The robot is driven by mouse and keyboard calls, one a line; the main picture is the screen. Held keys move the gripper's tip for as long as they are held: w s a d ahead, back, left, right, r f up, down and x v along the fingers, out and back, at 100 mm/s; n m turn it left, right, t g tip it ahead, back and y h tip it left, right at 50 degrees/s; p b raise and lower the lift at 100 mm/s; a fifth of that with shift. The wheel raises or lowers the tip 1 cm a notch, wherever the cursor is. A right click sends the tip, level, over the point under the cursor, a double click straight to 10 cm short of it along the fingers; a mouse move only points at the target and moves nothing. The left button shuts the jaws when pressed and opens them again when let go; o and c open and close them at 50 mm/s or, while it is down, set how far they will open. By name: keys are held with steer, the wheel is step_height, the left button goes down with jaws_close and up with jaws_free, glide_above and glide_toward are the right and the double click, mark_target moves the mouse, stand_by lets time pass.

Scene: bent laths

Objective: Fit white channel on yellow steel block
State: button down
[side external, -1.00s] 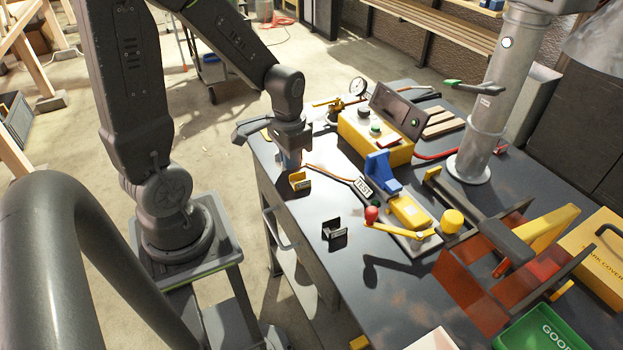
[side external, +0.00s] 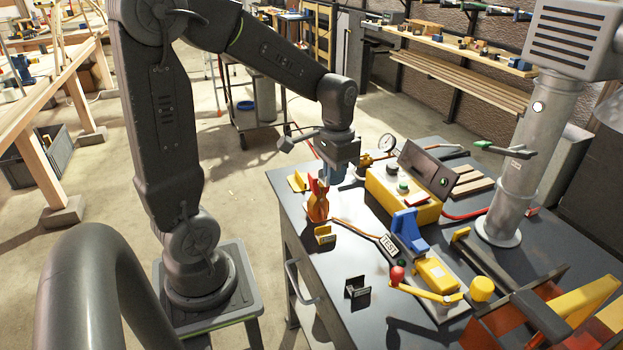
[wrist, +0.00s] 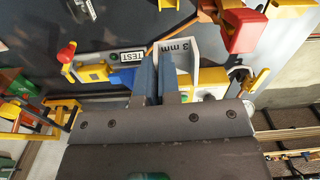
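A white channel marked "3 mm" (wrist: 190,82) is at my gripper (wrist: 157,72) in the wrist view. One of its walls runs between the two blue fingers, which look closed on it, and the rest spreads to the right. In the side view my gripper (side external: 338,176) hangs above the bench's left part; the channel is hardly visible there. A yellow block (side external: 437,273) lies beside the blue clamp (side external: 408,228) on the TEST fixture. I cannot tell for sure that this is the steel block. The gripper is behind and left of it, apart from it.
A small yellow holder (side external: 325,235) and a black one (side external: 357,288) stand near the bench's left edge. A yellow button box (side external: 400,196) is close on the right. A red-knobbed lever (side external: 397,275) sits at the fixture's front.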

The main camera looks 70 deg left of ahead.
steer(key=w+d, duration=0.9)
steer(key=w, duration=0.1)
glide_above(443, 278)
steer(key=shift+m, duration=0.4)
step_height(443, 278, down, 8)
steer(key=shift+f, duration=2.4)
steer(key=shift+f, duration=0.2)
steer(key=shift+s, duration=0.1)
steer(key=c, duration=1.3)
jaws_free()
steer(key=shift+o, duration=0.2)
